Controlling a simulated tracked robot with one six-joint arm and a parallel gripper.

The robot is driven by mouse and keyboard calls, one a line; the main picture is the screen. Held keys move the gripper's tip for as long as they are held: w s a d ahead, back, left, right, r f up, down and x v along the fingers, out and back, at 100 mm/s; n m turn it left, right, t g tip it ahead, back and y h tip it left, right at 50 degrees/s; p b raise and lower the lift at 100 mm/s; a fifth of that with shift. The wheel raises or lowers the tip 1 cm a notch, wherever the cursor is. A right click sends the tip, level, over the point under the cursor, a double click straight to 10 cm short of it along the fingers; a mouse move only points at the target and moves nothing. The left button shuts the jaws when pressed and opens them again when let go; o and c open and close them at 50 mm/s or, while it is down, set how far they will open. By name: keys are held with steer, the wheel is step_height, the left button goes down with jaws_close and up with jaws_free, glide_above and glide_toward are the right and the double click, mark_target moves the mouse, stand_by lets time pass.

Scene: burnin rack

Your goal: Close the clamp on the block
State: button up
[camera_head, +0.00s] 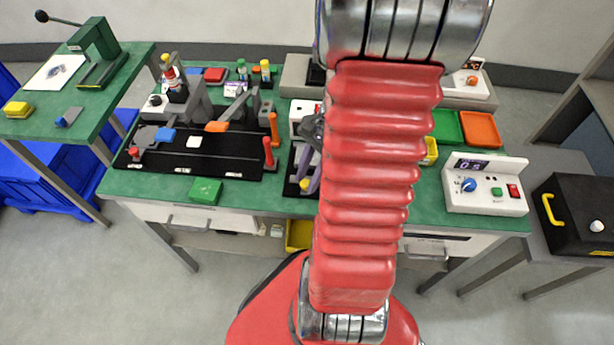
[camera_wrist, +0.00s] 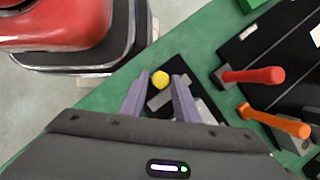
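I cannot tell whether the grey piece is the block or part of the clamp. My gripper (camera_wrist: 160,75) is open, its two purple fingers apart on either side of the knob in the picture. I see no clear contact. In the head view my gripper (camera_head: 309,178) is partly hidden behind my red arm.
To the left, a long black board (camera_head: 225,165) carries upright red (camera_head: 268,152) and orange (camera_head: 274,128) handles. A green block (camera_head: 205,191) lies at the bench's front edge. A white control box (camera_head: 486,184) stands right. My arm hides the bench's middle.

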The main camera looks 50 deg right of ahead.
jaws_close()
steer(key=shift+w, duration=0.1)
stand_by(0.3)
